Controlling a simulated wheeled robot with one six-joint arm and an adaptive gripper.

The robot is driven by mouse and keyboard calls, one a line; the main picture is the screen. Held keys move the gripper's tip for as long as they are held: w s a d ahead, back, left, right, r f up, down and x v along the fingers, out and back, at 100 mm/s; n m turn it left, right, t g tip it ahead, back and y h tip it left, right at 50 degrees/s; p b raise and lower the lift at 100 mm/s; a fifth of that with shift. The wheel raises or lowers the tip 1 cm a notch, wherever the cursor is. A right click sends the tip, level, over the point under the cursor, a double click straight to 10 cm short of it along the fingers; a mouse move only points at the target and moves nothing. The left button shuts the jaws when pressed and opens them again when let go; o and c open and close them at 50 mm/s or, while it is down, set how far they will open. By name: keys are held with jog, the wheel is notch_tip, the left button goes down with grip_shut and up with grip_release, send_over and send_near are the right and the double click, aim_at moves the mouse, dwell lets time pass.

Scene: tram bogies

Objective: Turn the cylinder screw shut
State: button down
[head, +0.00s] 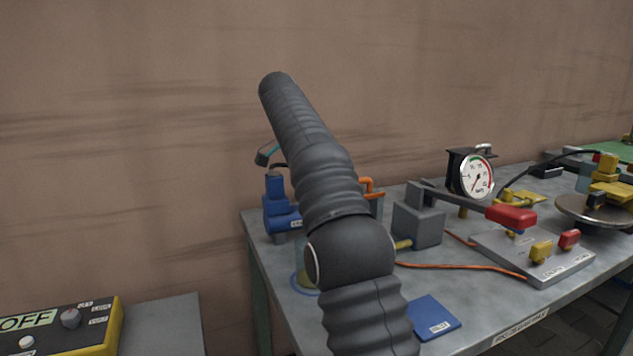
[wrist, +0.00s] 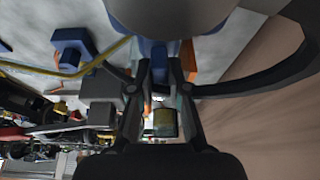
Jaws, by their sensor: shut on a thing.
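My gripper (wrist: 160,68) shows in the wrist view, its two dark fingers closed on a narrow blue part (wrist: 158,52). This may be the cylinder screw, but the fingers hide much of it. A large grey rounded shape lies close at the top of that view, just beyond the blue part. In the head view my grey arm hangs over the table's left end and hides my gripper and what it holds. A blue fitting (head: 283,219) with a label stands left of the arm. A clear cylinder-like part on a blue ring (head: 303,283) shows partly behind the arm.
An orange handle (head: 367,186) and a grey block (head: 418,225) stand right of my arm. A pressure gauge (head: 476,178), a red-handled lever (head: 511,217) and a blue plate (head: 434,316) are on the table. A yellow control box (head: 68,325) stands at lower left.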

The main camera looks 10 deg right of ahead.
jog(key=shift+m, duration=0.5)
jog(key=c, duration=1.1)
grip_release()
